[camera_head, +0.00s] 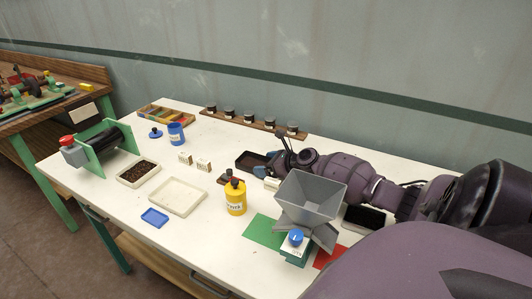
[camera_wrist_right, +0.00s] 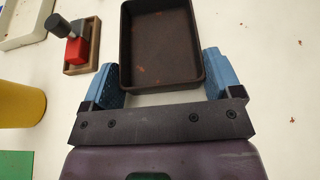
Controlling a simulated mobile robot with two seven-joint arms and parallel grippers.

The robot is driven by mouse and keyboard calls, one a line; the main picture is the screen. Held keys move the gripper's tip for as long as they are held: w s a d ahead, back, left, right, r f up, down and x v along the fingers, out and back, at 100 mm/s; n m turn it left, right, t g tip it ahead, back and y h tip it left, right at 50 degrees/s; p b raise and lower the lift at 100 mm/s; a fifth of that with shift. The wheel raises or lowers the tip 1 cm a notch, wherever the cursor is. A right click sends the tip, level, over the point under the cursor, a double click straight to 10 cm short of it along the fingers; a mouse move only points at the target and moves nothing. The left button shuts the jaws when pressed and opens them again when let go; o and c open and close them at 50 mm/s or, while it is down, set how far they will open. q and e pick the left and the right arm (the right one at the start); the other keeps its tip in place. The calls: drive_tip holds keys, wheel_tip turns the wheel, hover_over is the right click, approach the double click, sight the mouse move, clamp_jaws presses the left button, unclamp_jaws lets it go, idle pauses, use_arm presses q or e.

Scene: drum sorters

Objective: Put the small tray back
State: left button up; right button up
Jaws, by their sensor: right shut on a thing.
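A small dark brown tray (camera_head: 249,160) is at the back middle of the white table, near the row of jars. In the right wrist view the tray (camera_wrist_right: 160,45) looks empty but for a few reddish specks. My right gripper (camera_head: 266,164) reaches it from the right. Its blue fingers (camera_wrist_right: 160,78) are shut on the tray's near end, one finger at each side wall. I cannot tell whether the tray rests on the table or is slightly raised. My left gripper is not in view.
A rack of jars (camera_head: 250,121) stands behind. A grey hopper (camera_head: 311,196) stands close in front of my right arm.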

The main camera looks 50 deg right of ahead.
drive_tip(key=o, duration=0.8)
drive_tip(key=shift+c, duration=0.2)
drive_tip(key=shift+r, duration=0.15)
drive_tip(key=p+v, duration=0.2)
drive_tip(key=v, duration=0.8)
drive_tip(key=shift+s, duration=0.25)
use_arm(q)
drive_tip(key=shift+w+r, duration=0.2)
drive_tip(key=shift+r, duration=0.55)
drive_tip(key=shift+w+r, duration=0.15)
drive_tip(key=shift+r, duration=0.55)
use_arm(e)
drive_tip(key=shift+v, duration=0.75)
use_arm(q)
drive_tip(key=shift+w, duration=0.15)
